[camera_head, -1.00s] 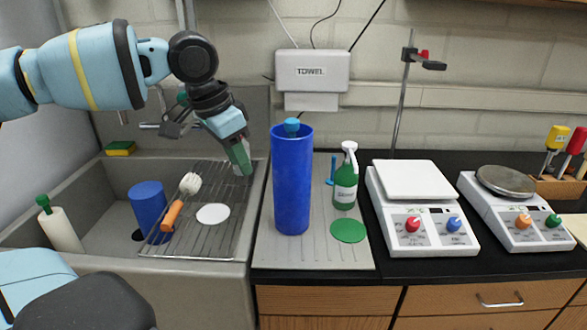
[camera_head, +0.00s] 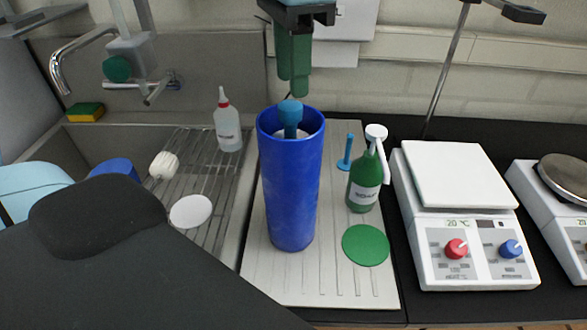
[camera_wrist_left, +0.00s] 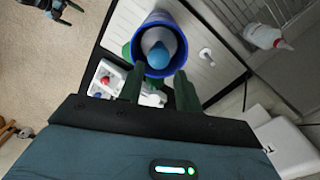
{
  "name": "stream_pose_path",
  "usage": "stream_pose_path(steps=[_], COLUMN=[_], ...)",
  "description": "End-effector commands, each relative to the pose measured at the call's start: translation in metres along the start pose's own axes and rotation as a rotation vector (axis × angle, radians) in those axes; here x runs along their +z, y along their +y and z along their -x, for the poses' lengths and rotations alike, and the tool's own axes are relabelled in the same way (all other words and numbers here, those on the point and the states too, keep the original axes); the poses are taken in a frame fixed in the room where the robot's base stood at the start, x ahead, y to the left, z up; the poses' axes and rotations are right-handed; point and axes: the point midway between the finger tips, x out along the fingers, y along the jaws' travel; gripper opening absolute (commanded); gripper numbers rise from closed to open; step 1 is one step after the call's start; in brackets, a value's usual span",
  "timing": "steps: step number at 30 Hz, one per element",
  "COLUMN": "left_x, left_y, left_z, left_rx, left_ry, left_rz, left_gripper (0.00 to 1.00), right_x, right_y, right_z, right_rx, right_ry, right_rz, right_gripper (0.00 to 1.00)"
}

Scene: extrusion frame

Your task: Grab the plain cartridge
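A tall blue cylinder (camera_head: 290,190) stands upright on the grey ribbed mat. A light-coloured item with a blue knobbed top (camera_head: 291,112) stands inside it and sticks out above the rim; its lower part is hidden. I cannot tell whether this is the plain cartridge. My left gripper (camera_head: 293,75) points down just above the knob. In the left wrist view its two green fingers are spread and empty, with the knob (camera_wrist_left: 158,54) seen between them. At the top left of that view a dark gripper (camera_wrist_left: 55,10), probably my right one, is partly cut off.
A green spray bottle (camera_head: 364,187), a green disc (camera_head: 366,245) and a small blue rod (camera_head: 347,155) share the mat (camera_head: 330,285). A white scale (camera_head: 465,215) stands right. A red-capped bottle (camera_head: 228,125) and a white disc (camera_head: 190,212) are on the sink's wire rack.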

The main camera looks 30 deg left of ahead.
Motion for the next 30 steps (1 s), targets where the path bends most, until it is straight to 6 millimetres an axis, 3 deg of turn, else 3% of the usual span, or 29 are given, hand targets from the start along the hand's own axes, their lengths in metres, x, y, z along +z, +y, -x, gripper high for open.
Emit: stream_pose_path(steps=[10, 16, 23, 30], left_x=[0.000, 0.001, 0.002, 0.006], left_y=[0.006, 0.005, 0.005, 0.005], left_z=[-0.002, -0.021, -0.028, -0.060], left_rx=[0.000, 0.000, 0.001, 0.000], left_ry=[-0.011, -0.013, -0.011, -0.012], left_rz=[-0.008, -0.007, -0.007, -0.008], left_gripper=[0.34, 0.34, 0.34, 0.34], right_x=[0.001, 0.001, -0.001, -0.011], right_y=[-0.002, -0.001, 0.001, 0.003], right_z=[0.000, 0.001, 0.002, 0.003], right_rx=[0.000, 0.000, 0.000, 0.003], right_ry=[-0.001, -0.002, 0.000, 0.019], right_rz=[-0.009, -0.005, 0.005, 0.013], right_gripper=[1.00, 1.00, 1.00, 1.00])
